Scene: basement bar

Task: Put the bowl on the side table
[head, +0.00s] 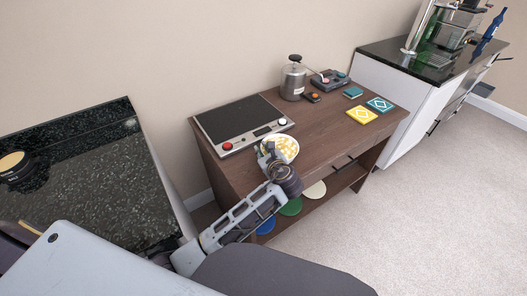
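A small white bowl with a yellow pattern (287,146) is at the front edge of the dark brown wooden side table (340,122), just in front of the black-topped device. My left gripper (266,153) is at the bowl's left rim, with the arm reaching up from below. The fingertips are small and partly hidden, so I cannot tell if they are closed on the rim. I also cannot tell whether the bowl rests on the tabletop or is held just over it. My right gripper is not in view.
A turntable-like device (240,119), a metal canister (293,81), a small console (330,79) and yellow (361,115) and teal (380,104) coasters occupy the tabletop. Coloured discs lie on the lower shelf. Black-topped counters stand left (85,165) and right (405,58). Carpet is clear at right.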

